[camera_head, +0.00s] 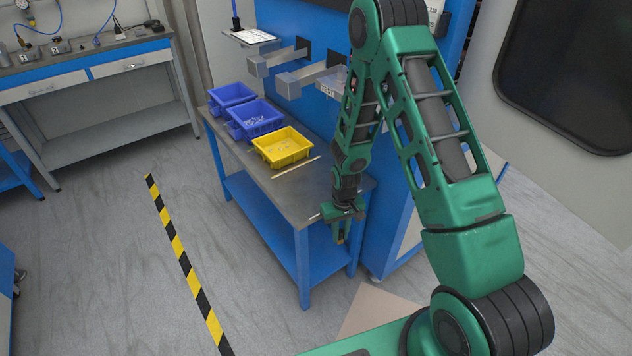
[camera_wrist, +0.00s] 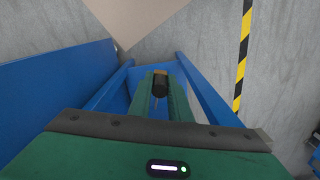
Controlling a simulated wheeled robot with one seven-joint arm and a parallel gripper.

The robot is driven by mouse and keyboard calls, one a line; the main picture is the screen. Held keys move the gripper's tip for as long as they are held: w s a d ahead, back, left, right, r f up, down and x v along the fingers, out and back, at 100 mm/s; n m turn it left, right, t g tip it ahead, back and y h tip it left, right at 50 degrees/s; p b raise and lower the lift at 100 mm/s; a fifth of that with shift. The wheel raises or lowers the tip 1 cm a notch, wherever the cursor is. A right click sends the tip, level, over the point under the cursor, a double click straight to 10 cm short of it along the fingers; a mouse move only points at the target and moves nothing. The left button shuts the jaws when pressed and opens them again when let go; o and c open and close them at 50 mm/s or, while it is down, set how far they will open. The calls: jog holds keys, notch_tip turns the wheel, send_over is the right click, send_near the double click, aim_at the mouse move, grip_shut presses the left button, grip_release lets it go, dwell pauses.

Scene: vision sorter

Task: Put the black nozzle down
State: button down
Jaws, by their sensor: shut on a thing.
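My green gripper (camera_head: 341,236) hangs at the right front end of the grey-topped blue table (camera_head: 285,190), its fingers pointing down past the table's edge. In the wrist view the gripper (camera_wrist: 160,90) is shut on the black nozzle (camera_wrist: 160,85), a small dark cylinder between the fingertips. In the head view the nozzle is too small and covered to make out clearly. Below the fingers in the wrist view are blue table parts and the grey floor.
Two blue bins (camera_head: 254,120) and a yellow bin (camera_head: 291,138) with small contents stand on the table's far part. A thin light strip (camera_head: 296,167) lies in front of the yellow bin. The blue machine panel (camera_head: 312,52) rises behind. Striped tape (camera_head: 186,265) marks the open floor at left.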

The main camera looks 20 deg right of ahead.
jog(key=shift+d, duration=0.25)
